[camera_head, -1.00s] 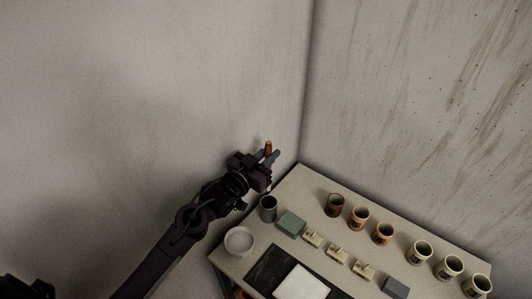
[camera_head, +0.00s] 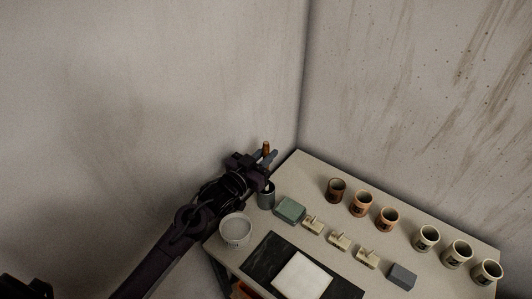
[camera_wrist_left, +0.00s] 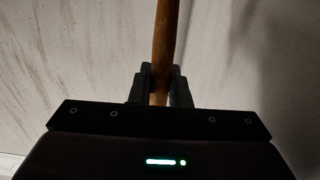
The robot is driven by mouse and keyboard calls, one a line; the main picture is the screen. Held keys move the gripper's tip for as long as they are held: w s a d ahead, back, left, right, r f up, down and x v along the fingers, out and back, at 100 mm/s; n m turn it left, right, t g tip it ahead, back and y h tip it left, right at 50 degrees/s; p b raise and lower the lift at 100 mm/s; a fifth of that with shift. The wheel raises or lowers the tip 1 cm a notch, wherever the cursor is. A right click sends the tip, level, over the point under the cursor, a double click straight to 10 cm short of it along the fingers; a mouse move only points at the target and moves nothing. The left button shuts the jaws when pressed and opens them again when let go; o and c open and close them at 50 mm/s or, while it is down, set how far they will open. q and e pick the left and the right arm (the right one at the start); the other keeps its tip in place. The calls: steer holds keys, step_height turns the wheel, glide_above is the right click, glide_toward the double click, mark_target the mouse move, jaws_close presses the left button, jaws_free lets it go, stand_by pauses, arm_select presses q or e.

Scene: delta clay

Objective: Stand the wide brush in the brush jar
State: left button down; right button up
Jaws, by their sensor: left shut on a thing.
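The wide brush's orange-brown handle (camera_head: 266,147) stands up from between the fingers of my left gripper (camera_head: 264,157), which is shut on it. In the left wrist view the wooden handle (camera_wrist_left: 163,50) runs roughly upright between the two dark fingers (camera_wrist_left: 160,88). The brush's lower end is hidden behind my gripper and wrist. My right gripper is not in view.
On the table (camera_head: 392,222) are a white bowl (camera_head: 235,232), a green block (camera_head: 289,210), several small cream pieces, a grey block (camera_head: 402,276), brown cups (camera_head: 361,204) and cream cups (camera_head: 426,238). A white slab (camera_head: 302,276) lies on a black mat (camera_head: 266,257). Walls rise behind.

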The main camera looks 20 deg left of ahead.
arm_select(q)
steer(key=shift+f+b, duration=0.45)
steer(key=shift+f, duration=0.45)
steer(key=shift+f+b, duration=0.95)
steer(key=shift+f, duration=0.6)
steer(key=c, duration=1.3)
jaws_free()
step_height(320, 180, up, 20)
steer(key=shift+b, duration=0.85)
